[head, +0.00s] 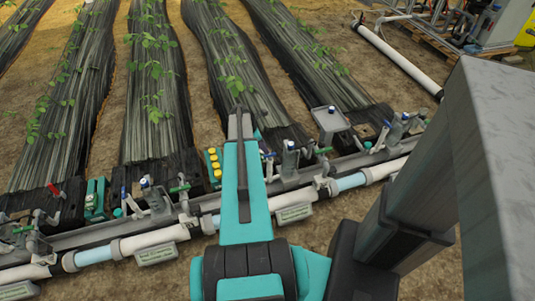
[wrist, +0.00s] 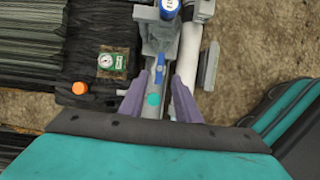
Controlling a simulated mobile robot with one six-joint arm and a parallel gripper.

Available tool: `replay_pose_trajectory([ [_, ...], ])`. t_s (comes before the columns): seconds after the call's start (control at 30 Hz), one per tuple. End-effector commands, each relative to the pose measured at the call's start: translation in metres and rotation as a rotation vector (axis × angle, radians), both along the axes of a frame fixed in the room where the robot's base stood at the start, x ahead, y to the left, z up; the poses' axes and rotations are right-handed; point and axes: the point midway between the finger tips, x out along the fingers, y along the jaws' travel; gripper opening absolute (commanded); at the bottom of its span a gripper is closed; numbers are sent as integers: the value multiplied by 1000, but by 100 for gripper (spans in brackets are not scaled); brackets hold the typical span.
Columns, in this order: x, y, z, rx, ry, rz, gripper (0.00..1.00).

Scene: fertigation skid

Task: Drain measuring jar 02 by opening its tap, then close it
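In the wrist view my gripper (wrist: 161,90) is open, its two purple fingers spread and empty. Between and just beyond them is a blue tap lever (wrist: 160,68) on a grey fitting, with a round teal cap (wrist: 153,99) nearer me. Whether the fingers touch anything is unclear. A grey jar with a blue numbered cap (wrist: 169,7) is at the top edge; I cannot read its number surely. My arm hides the gripper there; I cannot identify jar 02.
A white and light blue pipe (head: 150,238) runs along the row, with green-handled valves (head: 180,188) and a red handle (head: 52,189).

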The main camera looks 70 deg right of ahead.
Motion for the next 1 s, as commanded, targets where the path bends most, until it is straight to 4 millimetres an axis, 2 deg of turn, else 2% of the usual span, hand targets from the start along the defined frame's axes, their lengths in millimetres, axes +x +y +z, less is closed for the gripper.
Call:
replay_pose_trajectory([
  [0.2, -10, -8, -30, 1, 1, -2, 30],
  [0.4, -15, -13, -46, 1, 1, 0, 30],
  [0.83, -18, -14, -51, 0, 0, -1, 30],
  [1.0, -18, -14, -51, 0, 0, -2, 1],
])
